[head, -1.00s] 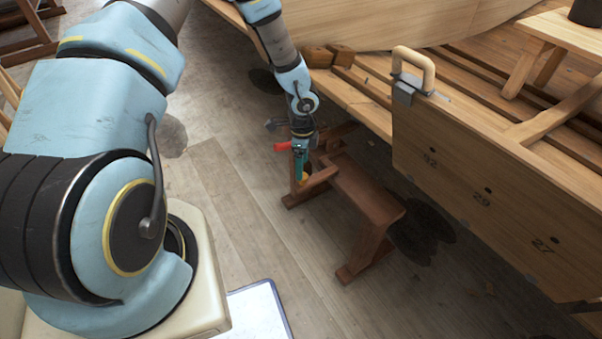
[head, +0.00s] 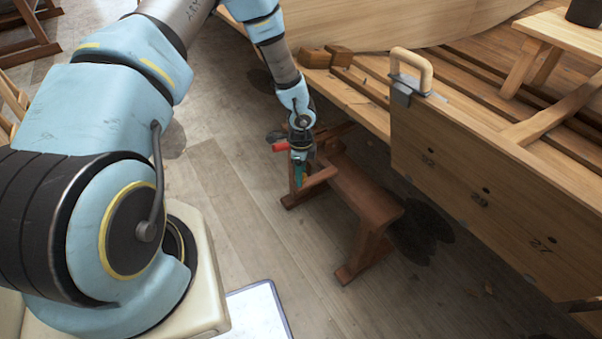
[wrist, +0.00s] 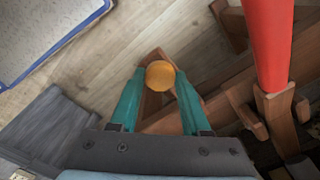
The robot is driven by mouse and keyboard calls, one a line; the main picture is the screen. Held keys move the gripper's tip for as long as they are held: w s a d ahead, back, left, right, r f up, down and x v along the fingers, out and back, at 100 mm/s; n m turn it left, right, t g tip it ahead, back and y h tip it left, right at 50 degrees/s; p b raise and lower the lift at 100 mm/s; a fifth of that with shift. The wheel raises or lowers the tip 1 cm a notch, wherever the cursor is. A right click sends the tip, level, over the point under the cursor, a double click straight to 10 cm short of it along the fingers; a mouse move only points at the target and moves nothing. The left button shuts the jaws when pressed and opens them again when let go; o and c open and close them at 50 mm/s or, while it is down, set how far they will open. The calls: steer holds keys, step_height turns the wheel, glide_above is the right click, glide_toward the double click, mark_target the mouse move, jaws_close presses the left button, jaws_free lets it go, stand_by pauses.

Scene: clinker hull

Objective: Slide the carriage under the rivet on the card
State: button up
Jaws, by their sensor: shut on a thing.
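The carriage (head: 402,92), a grey metal clamp with a pale wooden handle (head: 425,68), sits on the top edge of an upright plank (head: 480,190) near its far left end. Dark rivets (head: 479,197) and faint numbers run along the plank. My gripper (head: 299,183) is well left of the carriage, low by a brown trestle. In the wrist view its teal fingers are shut on a round orange thing (wrist: 160,75). I cannot tell whether that is loose or fixed. A white board with a blue border (head: 257,312), perhaps the card, lies at the bottom; no writing shows.
The brown trestle (head: 362,195) stands on the floor just right of my gripper. A red cylinder (wrist: 268,40) is close beside my gripper. Two wooden blocks (head: 327,56) lie on the hull's edge. Bare floor (head: 235,205) lies left of the trestle.

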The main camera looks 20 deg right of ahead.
jaws_close()
stand_by(0.8)
